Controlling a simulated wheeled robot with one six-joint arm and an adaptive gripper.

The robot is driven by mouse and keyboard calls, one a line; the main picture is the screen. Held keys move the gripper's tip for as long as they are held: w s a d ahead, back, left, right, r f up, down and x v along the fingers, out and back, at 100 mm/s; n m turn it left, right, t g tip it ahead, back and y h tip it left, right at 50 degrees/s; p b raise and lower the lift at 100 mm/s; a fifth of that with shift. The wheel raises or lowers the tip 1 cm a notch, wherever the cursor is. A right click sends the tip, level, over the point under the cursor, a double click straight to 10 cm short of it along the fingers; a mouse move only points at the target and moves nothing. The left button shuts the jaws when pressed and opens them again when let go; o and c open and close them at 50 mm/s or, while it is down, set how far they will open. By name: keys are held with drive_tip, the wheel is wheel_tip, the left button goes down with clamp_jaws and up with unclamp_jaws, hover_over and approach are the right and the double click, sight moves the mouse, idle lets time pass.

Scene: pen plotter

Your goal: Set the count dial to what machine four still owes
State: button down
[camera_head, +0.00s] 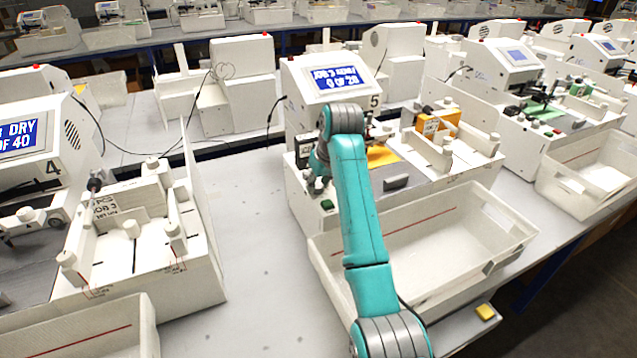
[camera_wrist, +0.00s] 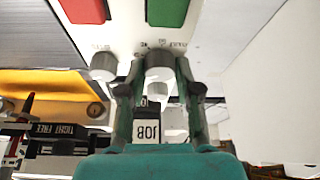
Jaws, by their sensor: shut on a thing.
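My gripper (camera_head: 318,180) is at the front panel of the machine marked 5 (camera_head: 300,75). In the wrist view my gripper (camera_wrist: 160,85) has its fingers on both sides of a round pale knob (camera_wrist: 160,60) and is shut on it. Small print surrounds the knob; I cannot read its scale or setting. A second pale knob (camera_wrist: 104,65) sits to its left, apart from the fingers. The machine marked 4 (camera_head: 68,150) stands at the left edge. Its blue screen (camera_head: 18,138) is partly cut off and shows "DRY" and "OF 40".
A red button (camera_wrist: 84,8) and a green button (camera_wrist: 167,10) lie close to the held knob. A black-and-white JOB tag (camera_wrist: 147,132) shows between the fingers. A white bin (camera_head: 480,235) stands before machine 5. The grey bench (camera_head: 255,240) between the machines is clear.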

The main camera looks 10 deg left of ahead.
drive_tip(key=m+h, duration=0.1)
drive_tip(key=m, duration=0.3)
drive_tip(key=shift+s+a+t, duration=0.1)
drive_tip(key=shift+t, duration=0.3)
drive_tip(key=shift+m+h, duration=0.8)
drive_tip(key=shift+m, duration=0.8)
drive_tip(key=c, duration=0.8)
unclamp_jaws()
drive_tip(key=v, duration=0.7)
drive_tip(key=shift+s+r, duration=0.15)
drive_tip(key=shift+r, duration=0.05)
